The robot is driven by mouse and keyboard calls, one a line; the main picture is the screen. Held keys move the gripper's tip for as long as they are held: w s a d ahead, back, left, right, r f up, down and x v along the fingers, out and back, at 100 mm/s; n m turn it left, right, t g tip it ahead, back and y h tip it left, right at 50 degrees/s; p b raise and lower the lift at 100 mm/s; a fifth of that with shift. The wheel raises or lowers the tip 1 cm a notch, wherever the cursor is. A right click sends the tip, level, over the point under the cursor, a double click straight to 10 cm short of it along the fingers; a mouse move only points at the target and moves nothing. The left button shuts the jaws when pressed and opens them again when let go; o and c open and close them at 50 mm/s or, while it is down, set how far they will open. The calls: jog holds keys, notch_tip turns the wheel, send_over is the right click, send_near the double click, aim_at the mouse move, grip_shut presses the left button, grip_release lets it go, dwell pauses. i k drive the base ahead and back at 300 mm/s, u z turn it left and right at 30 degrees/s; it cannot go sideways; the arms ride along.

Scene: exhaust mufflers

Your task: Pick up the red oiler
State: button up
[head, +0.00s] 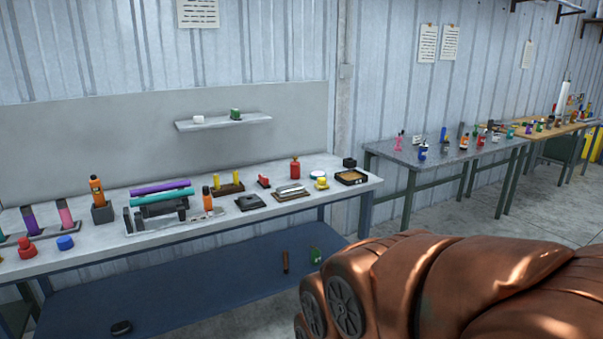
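A small red bottle (295,168) stands upright toward the back right of the near grey workbench (345,194). It looks like the red oiler, but its spout is too small to make out. A smaller red item (263,181) lies to its left, and its shape is unclear. My gripper is not in view.
A large copper-coloured ribbed object (440,285) blocks the lower right. More tables (435,153) stand farther right. Grey floor shows between.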

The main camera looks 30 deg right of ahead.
aim_at(295, 167)
jog(key=z, duration=0.65)
jog(key=i, duration=0.8)
jog(key=z, duration=0.8)
jog(key=i, duration=0.95)
jog(key=u, duration=0.7)
jog(key=i, duration=0.8)
jog(key=u, duration=0.95)
jog(key=i, duration=0.65)
jog(key=u, duration=0.05)
